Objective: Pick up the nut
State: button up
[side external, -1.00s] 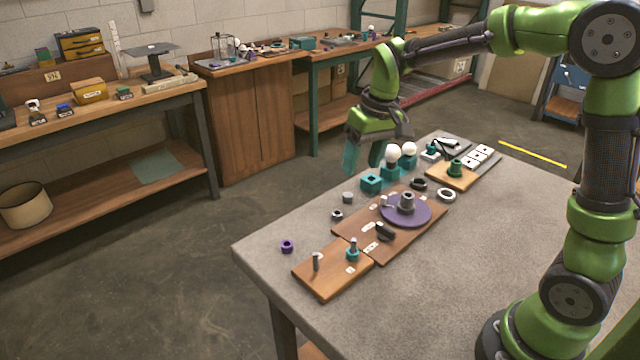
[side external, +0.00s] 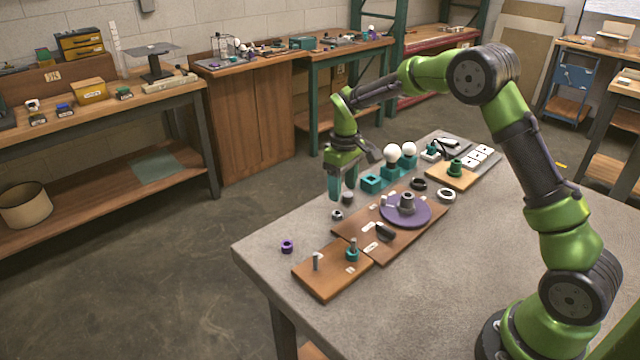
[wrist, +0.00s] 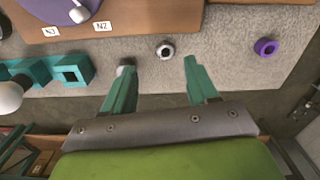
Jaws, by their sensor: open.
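A small silver nut (side external: 337,214) lies flat on the grey table, in front of the brown board. In the wrist view the silver nut (wrist: 165,50) shows just past the fingertips, between their lines. A purple nut (side external: 287,246) lies farther left near the table edge; it is at upper right in the wrist view (wrist: 265,47). My gripper (side external: 343,193) points down above the table, near the silver nut and a grey cylinder (side external: 348,199). Its teal fingers (wrist: 159,66) are apart with nothing between them. One finger partly hides the grey cylinder in the wrist view.
The brown board (side external: 345,232) carries a purple disc (side external: 424,214) and a dark part. A smaller wooden board (side external: 325,286) holds upright posts. Teal blocks (side external: 371,184) and white bulbs (side external: 392,152) stand behind the gripper. Bare table surrounds both nuts.

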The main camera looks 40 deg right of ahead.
aim_at(339, 218)
jog(key=f, duration=0.7)
jog(key=shift+w+a+f, duration=0.1)
jog(key=shift+a, duration=0.3)
jog(key=shift+c, duration=0.4)
grip_shut()
